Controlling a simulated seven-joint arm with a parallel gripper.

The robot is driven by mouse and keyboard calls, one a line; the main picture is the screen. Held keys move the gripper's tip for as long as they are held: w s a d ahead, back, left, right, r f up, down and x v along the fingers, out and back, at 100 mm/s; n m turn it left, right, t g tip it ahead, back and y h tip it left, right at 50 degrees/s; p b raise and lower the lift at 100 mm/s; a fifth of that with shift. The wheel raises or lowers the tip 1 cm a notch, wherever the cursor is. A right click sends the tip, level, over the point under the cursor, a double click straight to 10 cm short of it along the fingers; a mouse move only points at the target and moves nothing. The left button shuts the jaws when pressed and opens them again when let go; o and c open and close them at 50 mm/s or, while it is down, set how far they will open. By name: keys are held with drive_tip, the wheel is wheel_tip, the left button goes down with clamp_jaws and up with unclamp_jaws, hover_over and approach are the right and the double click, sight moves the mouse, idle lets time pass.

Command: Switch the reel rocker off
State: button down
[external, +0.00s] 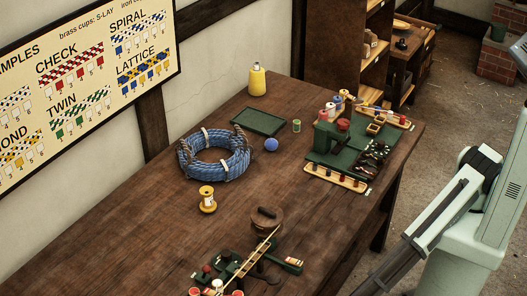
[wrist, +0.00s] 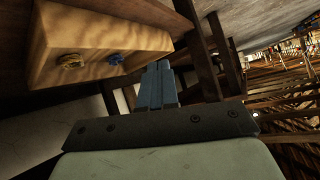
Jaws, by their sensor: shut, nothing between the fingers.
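My gripper (wrist: 157,86) shows in the wrist view with its two blue-grey fingers together and nothing between them. In the external view my arm comes in from the right, and the gripper end is out of the picture. A green machine (external: 325,137) with spools and a red-topped part stands on the right side of the table (external: 150,225). A second green device (external: 285,262) with red-topped pegs and a slanting wooden bar is at the table's front. I cannot make out which small part is the reel rocker, or its position.
A blue rope coil (external: 205,172), yellow spool (external: 207,200), blue ball (external: 271,145), green tray (external: 259,121) and yellow bottle (external: 257,80) stand on the table. A pale wooden block (wrist: 105,40) with yellow and blue knots is left of my fingers in the wrist view.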

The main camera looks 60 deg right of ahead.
drive_tip(key=s+a+r+t+y, duration=0.1)
drive_tip(key=s+a+r+y, duration=0.25)
drive_tip(key=a+r, duration=0.85)
drive_tip(key=s+a+r+t+y, duration=0.1)
drive_tip(key=s+a+r+y, duration=0.25)
drive_tip(key=a+r, duration=0.8)
wheel_tip(320, 180, up, 28)
drive_tip(key=w+d+n+y, duration=0.1)
drive_tip(key=w+n+y, duration=0.15)
drive_tip(key=n, duration=0.25)
drive_tip(key=w+d+r+n+g+h, duration=0.1)
drive_tip(key=w+d+r+g+h, duration=0.1)
drive_tip(key=w+d+h, duration=1)
drive_tip(key=w+d+r+n+g+h, duration=0.1)
drive_tip(key=d+g+h, duration=0.3)
drive_tip(key=d, duration=3)
drive_tip(key=shift+w+r+g, duration=0.5)
drive_tip(key=shift+w, duration=0.05)
